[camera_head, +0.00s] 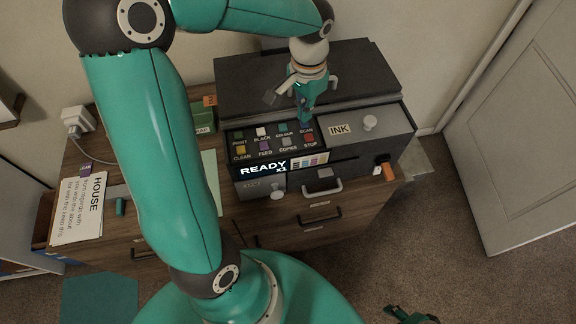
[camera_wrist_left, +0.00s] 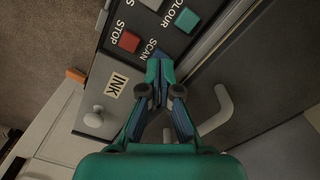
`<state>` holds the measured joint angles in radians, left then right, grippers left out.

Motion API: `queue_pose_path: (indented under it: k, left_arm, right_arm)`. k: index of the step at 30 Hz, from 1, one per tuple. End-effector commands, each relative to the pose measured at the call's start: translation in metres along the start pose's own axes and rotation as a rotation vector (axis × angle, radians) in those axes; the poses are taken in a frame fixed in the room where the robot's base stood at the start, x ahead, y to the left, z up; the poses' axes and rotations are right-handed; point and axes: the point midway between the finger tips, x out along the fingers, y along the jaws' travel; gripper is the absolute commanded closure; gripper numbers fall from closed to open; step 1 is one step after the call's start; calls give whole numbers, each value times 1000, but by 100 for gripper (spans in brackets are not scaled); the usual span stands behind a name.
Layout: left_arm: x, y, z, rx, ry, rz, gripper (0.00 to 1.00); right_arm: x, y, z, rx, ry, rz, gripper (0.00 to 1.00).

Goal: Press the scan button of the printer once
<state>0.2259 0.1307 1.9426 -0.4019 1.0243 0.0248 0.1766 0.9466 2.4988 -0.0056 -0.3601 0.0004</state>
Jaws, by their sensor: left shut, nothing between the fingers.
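The printer (camera_head: 352,62) stands on the wooden cabinet, with a labelled button panel on its front. The SCAN label (camera_head: 306,131) is at the right end of the upper button row, above the red STOP button (camera_head: 310,141). My left gripper (camera_head: 305,118) is shut and empty, pointing down at the scan button's place. Its fingertips hide that button. In the left wrist view the fingertips (camera_wrist_left: 158,62) are beside the SCAN label (camera_wrist_left: 150,48); I cannot tell whether they touch. My right gripper (camera_head: 410,316) shows partly at the bottom edge, its jaws unclear.
Beside the scan place are the teal COLOUR button (camera_head: 282,128) and the grey COPIES button (camera_head: 287,142). The display (camera_head: 265,168) reads READY x1. An INK cover with a white knob (camera_head: 370,122) is to the right. A HOUSE paper (camera_head: 80,210) lies left.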

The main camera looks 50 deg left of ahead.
Motion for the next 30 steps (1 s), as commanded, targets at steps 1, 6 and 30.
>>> queue_pose_path:
  k: [1, 6, 30]
  left_arm:
    - [0, 0, 0, 0, 0, 0, 100]
    - [0, 0, 0, 0, 0, 0, 100]
    - [15, 0, 0, 1, 0, 0, 100]
  right_arm:
    - [0, 0, 0, 0, 0, 0, 55]
    - [0, 0, 0, 0, 0, 0, 55]
    - [12, 4, 0, 0, 0, 0, 55]
